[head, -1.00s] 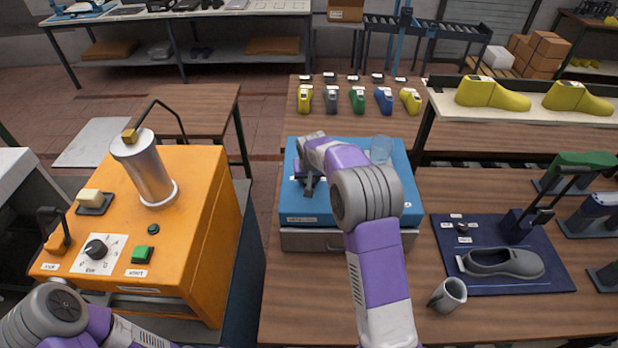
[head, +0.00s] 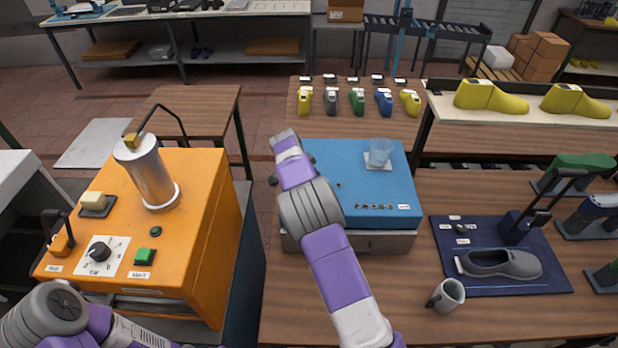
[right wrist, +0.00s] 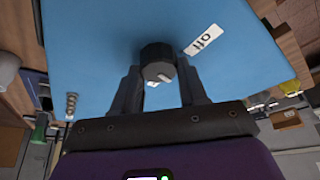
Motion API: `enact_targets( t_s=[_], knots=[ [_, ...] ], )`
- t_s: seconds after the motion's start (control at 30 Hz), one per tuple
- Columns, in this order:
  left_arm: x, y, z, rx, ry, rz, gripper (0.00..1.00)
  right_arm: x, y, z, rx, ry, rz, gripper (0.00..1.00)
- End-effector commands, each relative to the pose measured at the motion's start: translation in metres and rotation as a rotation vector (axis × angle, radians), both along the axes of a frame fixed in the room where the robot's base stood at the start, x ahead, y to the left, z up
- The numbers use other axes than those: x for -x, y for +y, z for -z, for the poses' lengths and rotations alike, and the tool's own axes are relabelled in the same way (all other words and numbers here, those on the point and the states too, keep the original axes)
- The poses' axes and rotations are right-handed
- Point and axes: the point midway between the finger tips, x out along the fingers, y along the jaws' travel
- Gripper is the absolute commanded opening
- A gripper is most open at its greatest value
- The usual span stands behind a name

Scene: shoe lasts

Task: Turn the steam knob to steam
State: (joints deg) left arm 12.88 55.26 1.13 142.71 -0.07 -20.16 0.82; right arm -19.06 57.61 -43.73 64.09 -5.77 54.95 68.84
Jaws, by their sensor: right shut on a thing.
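The blue-topped machine (head: 355,190) stands on the wooden table. In the right wrist view, a dark round knob (right wrist: 157,58) with a pale mark sits on its blue face (right wrist: 110,30). A white label reading "off" (right wrist: 202,40) is beside the knob, and a second pale label is partly hidden behind it. My right gripper (right wrist: 158,72) has a finger on either side of the knob and is shut on it. In the head view, my right arm reaches the machine's left edge and hides the knob. My left arm shows at the lower left, its gripper out of view.
An orange machine (head: 210,210) with a metal cylinder is to the left.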

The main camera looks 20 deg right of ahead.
Motion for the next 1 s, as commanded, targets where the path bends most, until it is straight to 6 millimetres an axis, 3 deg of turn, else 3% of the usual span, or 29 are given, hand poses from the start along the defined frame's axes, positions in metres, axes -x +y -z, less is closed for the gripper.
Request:
enact_targets(
  t_s=[0.5, 1.0],
  knots=[
    [0.0, 0.0, -0.022, 0.0, 0.0, 0.0, 0.43, 0.0, 0.001, 0.0, -0.003, 0.003, 0.38, 0.12],
    [0.0, 0.0, -0.027, 0.0, 0.0, 0.0, 0.43, 0.0, 0.002, 0.001, -0.005, 0.002, 0.478, 0.12]
  ],
)
